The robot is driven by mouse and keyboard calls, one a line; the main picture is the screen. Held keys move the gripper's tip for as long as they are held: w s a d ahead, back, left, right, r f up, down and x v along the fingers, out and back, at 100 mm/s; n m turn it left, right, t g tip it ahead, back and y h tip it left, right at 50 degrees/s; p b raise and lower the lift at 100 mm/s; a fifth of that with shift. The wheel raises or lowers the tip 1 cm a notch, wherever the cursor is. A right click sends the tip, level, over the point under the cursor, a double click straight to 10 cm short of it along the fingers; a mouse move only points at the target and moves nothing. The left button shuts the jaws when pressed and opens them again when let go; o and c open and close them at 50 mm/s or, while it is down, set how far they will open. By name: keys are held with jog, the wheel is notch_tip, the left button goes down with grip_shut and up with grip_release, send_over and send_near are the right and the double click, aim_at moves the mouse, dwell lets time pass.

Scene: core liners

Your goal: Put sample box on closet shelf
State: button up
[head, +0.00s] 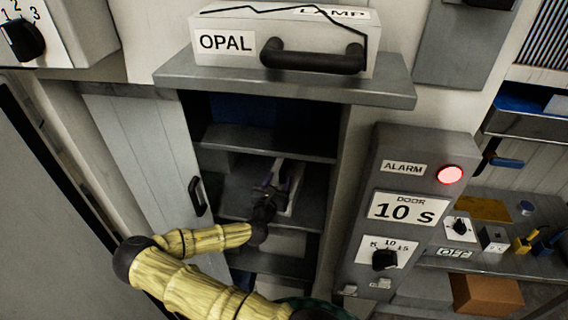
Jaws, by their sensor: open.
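The closet (330,190) stands open in the middle of the head view, with its pale door (140,150) swung to the left. Inside are several grey shelves, among them an upper shelf (265,143) and a middle shelf (225,185). My gripper (277,181) is inside the closet over the middle shelf, open. A small pale box (294,186), which looks like the sample box, sits at the gripper's fingers. The gripper partly hides it, and I cannot tell whether the fingers touch it or whether it rests fully on the shelf.
A box marked OPAL (225,42) with a black handle lies on the closet's top ledge (290,86). At right, a grey panel (365,180) shows a lit red alarm lamp (450,174) and "DOOR 10 s". A cluttered bench (430,262) lies beyond it. The door handle (197,197) stands near my arm.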

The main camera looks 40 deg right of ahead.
aim_at(283, 170)
jog(key=p+x, duration=0.2)
jog(key=x, duration=0.5)
jog(key=shift+p, duration=0.3)
jog(key=shift+c, duration=0.5)
grip_shut()
